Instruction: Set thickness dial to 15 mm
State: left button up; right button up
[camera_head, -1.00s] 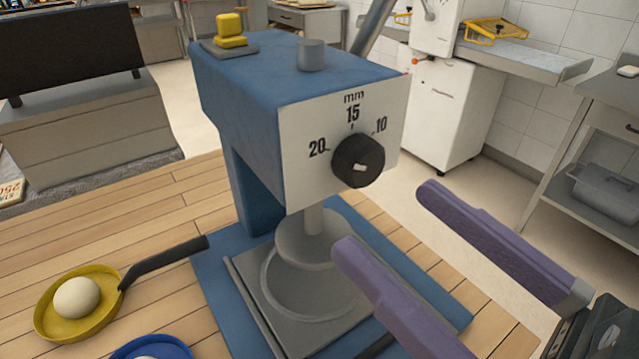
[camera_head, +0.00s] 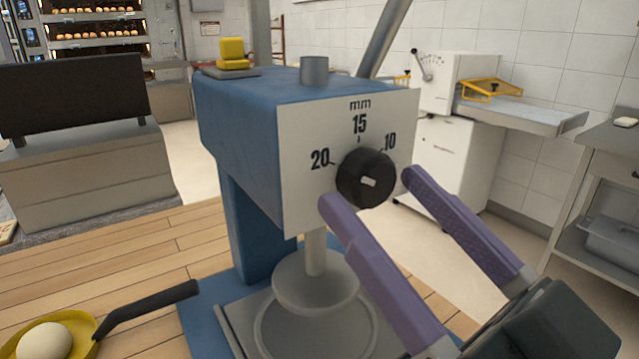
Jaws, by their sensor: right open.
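The blue press (camera_head: 240,120) stands on the wooden table with its white dial plate facing me. The plate reads mm, with marks 20, 15 and 10 around the black thickness dial (camera_head: 366,178). The dial's small white mark lies off to the right of its centre, and I cannot tell which number it stands for. My right gripper (camera_head: 363,188) is open, with purple fingers reaching up from the lower right. One fingertip is just below and left of the dial and the other at its right edge. I cannot tell whether they touch it. My left gripper is not in view.
A yellow pan (camera_head: 75,339) with a dough ball (camera_head: 44,341) sits at the lower left, its black handle pointing to the press. A lever rises behind the press. A white machine (camera_head: 455,110) and a grey shelf table (camera_head: 610,180) stand beyond.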

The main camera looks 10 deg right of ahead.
jog(key=shift+w+a+r, duration=0.1)
jog(key=shift+w, duration=0.15)
grip_shut()
dwell(0.5)
